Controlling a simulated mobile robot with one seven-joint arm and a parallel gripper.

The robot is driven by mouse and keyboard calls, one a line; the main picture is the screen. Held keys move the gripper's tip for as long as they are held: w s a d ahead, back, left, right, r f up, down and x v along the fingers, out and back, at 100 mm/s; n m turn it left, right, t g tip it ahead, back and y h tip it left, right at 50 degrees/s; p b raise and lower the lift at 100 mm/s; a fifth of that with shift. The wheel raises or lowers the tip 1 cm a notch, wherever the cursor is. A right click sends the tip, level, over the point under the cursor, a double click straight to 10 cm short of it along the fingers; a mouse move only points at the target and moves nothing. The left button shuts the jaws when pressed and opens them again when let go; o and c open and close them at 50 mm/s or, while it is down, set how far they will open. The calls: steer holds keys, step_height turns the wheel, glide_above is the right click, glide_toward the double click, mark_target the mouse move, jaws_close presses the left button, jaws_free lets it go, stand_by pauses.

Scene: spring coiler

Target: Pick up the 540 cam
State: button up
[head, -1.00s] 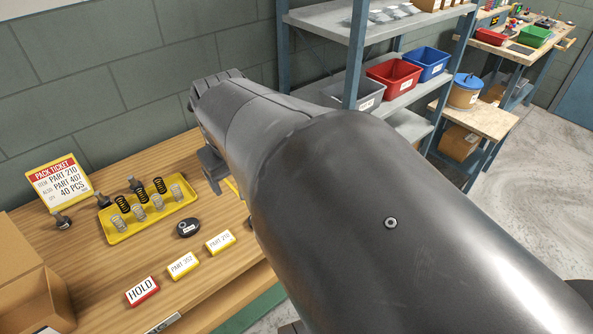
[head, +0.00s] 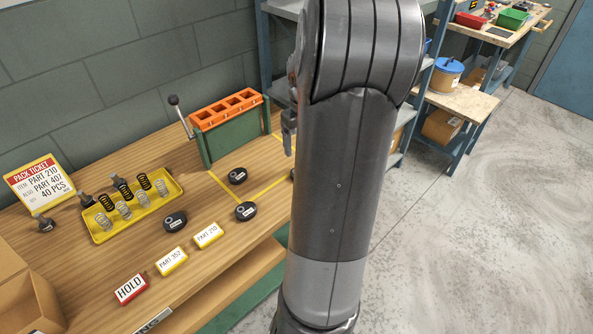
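Black disc-shaped cams with small white labels lie on the wooden bench. One cam (head: 237,176) is in front of the green coiler, another cam (head: 246,211) is nearer the bench's front edge, and a third cam (head: 175,221) is beside the yellow tray. A sliver of a dark thing shows at my arm's left edge; I cannot tell what it is. The labels are too small to read, so I cannot tell which cam is the 540. My gripper (head: 289,131) shows only partly beside my arm, right of the coiler; its opening is hidden.
The green coiler (head: 232,140) with an orange top and a lever stands at the back. The yellow tray (head: 103,236) holds several springs. A pack ticket (head: 39,184), HOLD sign (head: 131,289) and part labels stand on the bench. A shelf rack is behind my arm.

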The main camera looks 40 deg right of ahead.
step_height(320, 180, down, 5)
steer(key=shift+a+r, duration=0.1)
steer(key=shift+r, duration=0.1)
steer(key=shift+a+f, duration=0.2)
steer(key=shift+f, duration=1.15)
steer(key=shift+a+f, duration=0.15)
steer(key=shift+f, duration=1.2)
steer(key=shift+c, duration=0.3)
steer(key=c, duration=1.2)
